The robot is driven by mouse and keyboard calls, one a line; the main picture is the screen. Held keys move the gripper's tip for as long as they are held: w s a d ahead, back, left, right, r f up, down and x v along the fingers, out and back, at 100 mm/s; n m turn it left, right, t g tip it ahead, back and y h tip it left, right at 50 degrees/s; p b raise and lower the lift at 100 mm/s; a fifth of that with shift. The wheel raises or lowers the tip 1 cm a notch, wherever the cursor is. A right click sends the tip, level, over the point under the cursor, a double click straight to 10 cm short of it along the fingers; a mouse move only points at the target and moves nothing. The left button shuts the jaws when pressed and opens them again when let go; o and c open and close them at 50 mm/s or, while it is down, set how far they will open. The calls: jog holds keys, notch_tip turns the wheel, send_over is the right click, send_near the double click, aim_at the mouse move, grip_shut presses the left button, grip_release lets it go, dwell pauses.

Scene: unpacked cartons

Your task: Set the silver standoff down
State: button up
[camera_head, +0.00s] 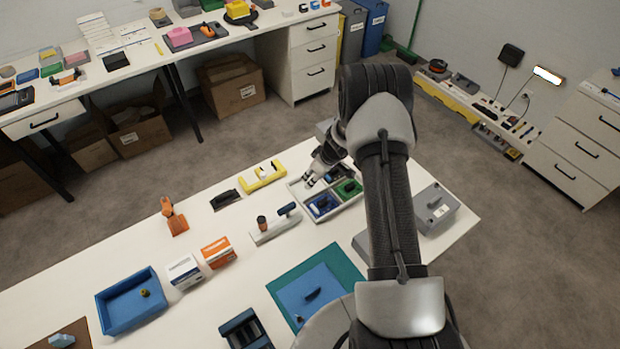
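My gripper (311,181) hangs over the left rim of a white sectioned tray (331,214) near the table's far edge, fingers pointing down and to the left. The tray has a blue compartment (322,205) and a green compartment (348,189), each with a dark item in it, and a darker section behind them. I cannot make out the silver standoff. The fingertips are too small to show whether they hold something. My forearm and wrist hide part of the tray's right side and the area behind it.
A yellow block (262,177) and a grey holder with a cylinder (275,228) stand left of the tray. A grey box (434,209) is to the right. Nearer are small cartons (185,272), a blue bin (131,301) and a teal mat (345,262).

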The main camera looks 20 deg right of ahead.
notch_tip(320, 180, up, 27)
jog(key=w+d+m+t+h+p, duration=0.1)
jog(key=w+d+m+t+h, duration=0.1)
jog(key=d+t+h, duration=0.15)
jog(key=s+a+r+m+h, duration=0.1)
jog(key=s+r+h, duration=0.1)
jog(key=s+r, duration=0.35)
jog(key=s+r+m+h, duration=0.1)
jog(key=s+r, duration=0.2)
jog(key=r, duration=0.5)
jog(key=s+a+g+y, duration=0.1)
jog(key=s+a, duration=0.4)
jog(key=s, duration=0.5)
jog(key=s+a+g+y, duration=0.1)
jog(key=s+a+y, duration=0.1)
jog(key=s+a, duration=0.4)
jog(key=s+a+m+g+y, duration=0.1)
jog(key=s+a, duration=0.4)
jog(key=s, duration=0.8)
jog(key=shift+s+a+r, duration=0.3)
jog(key=shift+y, duration=0.25)
